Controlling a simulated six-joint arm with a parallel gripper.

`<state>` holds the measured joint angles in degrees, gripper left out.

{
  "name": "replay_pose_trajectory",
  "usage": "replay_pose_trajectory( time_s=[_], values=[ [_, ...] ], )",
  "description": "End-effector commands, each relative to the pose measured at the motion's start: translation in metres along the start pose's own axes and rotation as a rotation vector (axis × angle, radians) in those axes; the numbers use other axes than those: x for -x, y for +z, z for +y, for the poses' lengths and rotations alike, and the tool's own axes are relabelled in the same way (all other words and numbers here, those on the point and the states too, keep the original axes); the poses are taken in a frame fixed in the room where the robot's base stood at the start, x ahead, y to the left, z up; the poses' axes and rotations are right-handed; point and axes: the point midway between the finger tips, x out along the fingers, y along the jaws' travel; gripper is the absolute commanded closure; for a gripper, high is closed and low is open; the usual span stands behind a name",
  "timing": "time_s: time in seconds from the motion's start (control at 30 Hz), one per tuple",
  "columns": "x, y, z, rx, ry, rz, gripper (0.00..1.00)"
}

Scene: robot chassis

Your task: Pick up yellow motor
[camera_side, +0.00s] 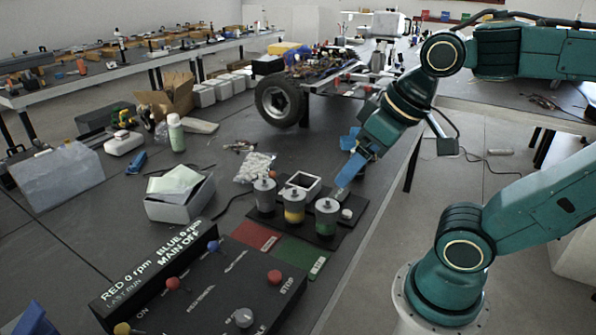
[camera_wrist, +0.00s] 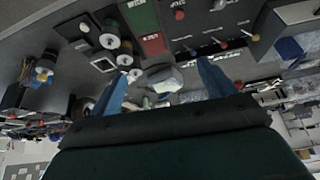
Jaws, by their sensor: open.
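The yellow motor (camera_side: 294,206) is a grey cylinder with a yellow band, standing upright on a dark board, the middle one in a row of three. A grey motor (camera_side: 265,195) stands to its left and a green-banded motor (camera_side: 327,216) to its right. My gripper (camera_side: 347,160) has blue fingers, open and empty, above and to the right of the motors, apart from them. In the wrist view my fingers (camera_wrist: 163,78) are spread wide.
Red (camera_side: 256,236) and green (camera_side: 299,256) pads lie in front, before a black control panel (camera_side: 205,290) with knobs. A bag of white pieces (camera_side: 254,167) and a wheeled chassis (camera_side: 281,101) are farther back.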

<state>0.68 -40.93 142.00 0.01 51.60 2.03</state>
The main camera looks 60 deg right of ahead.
Motion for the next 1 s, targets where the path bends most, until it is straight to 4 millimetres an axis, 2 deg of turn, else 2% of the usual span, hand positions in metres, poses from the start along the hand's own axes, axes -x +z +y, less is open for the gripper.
replay_pose_trajectory(
  time_s=[0.27, 0.47, 0.77, 1.0],
  values=[
    [-0.012, -0.034, 0.011, -0.205, 0.032, -0.068, 0.18],
    [-0.03, -0.065, 0.026, -0.407, 0.068, -0.125, 0.18],
    [-0.069, -0.104, 0.055, -0.711, 0.135, -0.205, 0.18],
    [-0.109, -0.128, 0.084, -0.953, 0.199, -0.263, 0.18]
  ],
)
